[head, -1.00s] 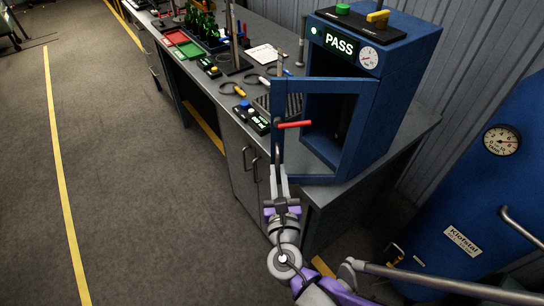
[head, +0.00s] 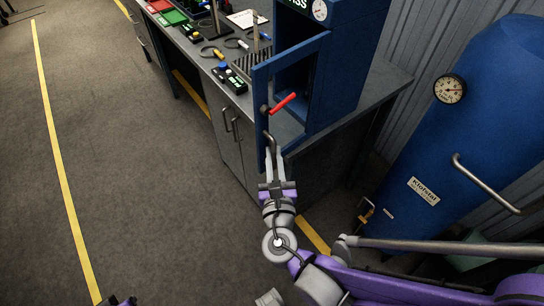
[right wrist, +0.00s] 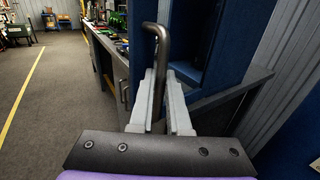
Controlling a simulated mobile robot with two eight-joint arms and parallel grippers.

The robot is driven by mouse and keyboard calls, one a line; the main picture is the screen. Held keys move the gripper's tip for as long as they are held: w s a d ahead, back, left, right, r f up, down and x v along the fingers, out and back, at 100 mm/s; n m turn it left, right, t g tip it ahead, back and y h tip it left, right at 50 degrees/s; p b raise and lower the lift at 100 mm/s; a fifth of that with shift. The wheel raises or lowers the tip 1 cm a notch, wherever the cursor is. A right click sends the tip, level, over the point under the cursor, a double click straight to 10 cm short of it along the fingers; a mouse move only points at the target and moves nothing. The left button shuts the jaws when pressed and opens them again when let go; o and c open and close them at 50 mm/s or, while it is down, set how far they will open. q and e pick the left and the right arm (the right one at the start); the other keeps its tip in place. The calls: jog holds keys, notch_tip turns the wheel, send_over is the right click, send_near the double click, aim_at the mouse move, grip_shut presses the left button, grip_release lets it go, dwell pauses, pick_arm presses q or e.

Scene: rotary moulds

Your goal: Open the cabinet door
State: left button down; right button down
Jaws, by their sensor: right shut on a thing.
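The blue cabinet (head: 345,75) stands on the workbench, and its framed door (head: 261,90) is swung well out from the front. A red lever (head: 283,103) is on the door. My right gripper (head: 270,152) is at the door's free edge, shut on the bent metal door handle (head: 267,136). In the right wrist view the handle (right wrist: 161,55) rises from between the two grey fingers of my right gripper (right wrist: 158,90). My left gripper's fingers are not in view; only a small dark and purple piece shows at the bottom left edge of the head view.
The workbench (head: 340,125) carries a black box with buttons (head: 236,82), cable loops and trays. A large blue tank (head: 475,110) with a gauge (head: 450,89) stands at the right. The floor (head: 140,150) left of the bench is clear.

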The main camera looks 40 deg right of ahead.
jog(key=shift+d, duration=0.15)
jog(key=c, duration=1.3)
grip_release()
jog(key=o, duration=0.4)
jog(key=shift+d+f, duration=0.1)
jog(key=shift+d, duration=0.2)
jog(key=shift+a, duration=0.25)
